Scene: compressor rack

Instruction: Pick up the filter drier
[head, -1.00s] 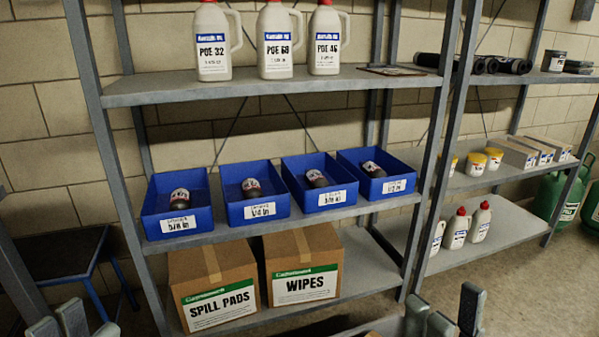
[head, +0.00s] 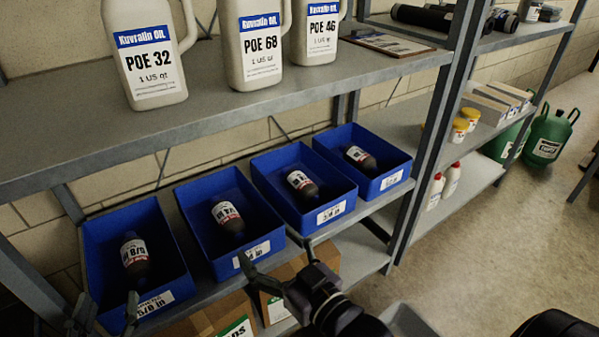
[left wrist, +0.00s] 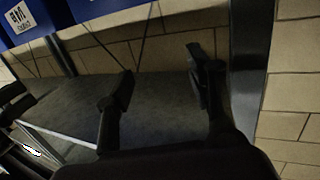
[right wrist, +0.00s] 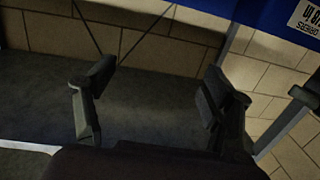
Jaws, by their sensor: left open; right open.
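Several dark filter driers with white labels lie in blue bins on the middle shelf in the head view, one in each bin: far left (head: 134,255), second (head: 228,217), third (head: 301,184) and far right (head: 360,157). My left gripper (head: 104,308) is open and empty, low in front of the far-left bin (head: 103,235). My right gripper (head: 280,260) is open and empty, in front of and below the second (head: 205,192) and third bins. Both wrist views show spread fingers, left (left wrist: 160,85) and right (right wrist: 155,90), with nothing between them. No drier shows there.
Large white oil jugs (head: 145,50) stand on the upper shelf (head: 60,150), above and behind the bins. Cardboard boxes (head: 205,318) sit on the shelf below. Grey uprights (head: 445,120) flank the bins. Open floor (head: 500,240) lies to the right.

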